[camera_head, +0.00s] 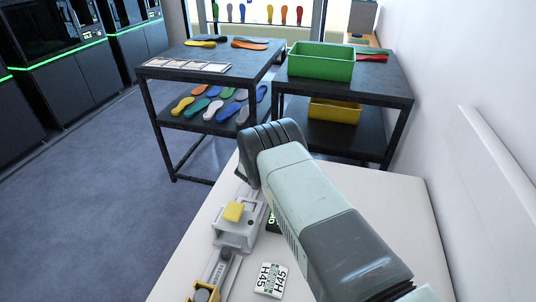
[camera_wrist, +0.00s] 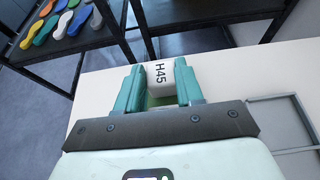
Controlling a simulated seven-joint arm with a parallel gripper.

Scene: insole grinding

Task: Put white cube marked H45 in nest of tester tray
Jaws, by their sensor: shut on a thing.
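My gripper (camera_wrist: 160,90) is shut on a white cube marked H45 (camera_wrist: 161,73), held between its two teal fingertips in the wrist view. In the head view my arm hides the fingertips and the held cube. A white piece printed H45 twice (camera_head: 270,280) lies on the white table at the bottom of the head view; I cannot tell its thickness. A grey tester-like device (camera_head: 234,236) with a yellow block (camera_head: 233,211) on top stands to the left of my arm. I cannot clearly make out the tray's nest.
A grey rail (camera_head: 219,268) with a yellow part (camera_head: 204,292) runs in front of the device. A thin grey frame (camera_wrist: 285,98) lies on the table at right in the wrist view. Dark tables with insoles and a green bin (camera_head: 320,62) stand beyond. A wall is at right.

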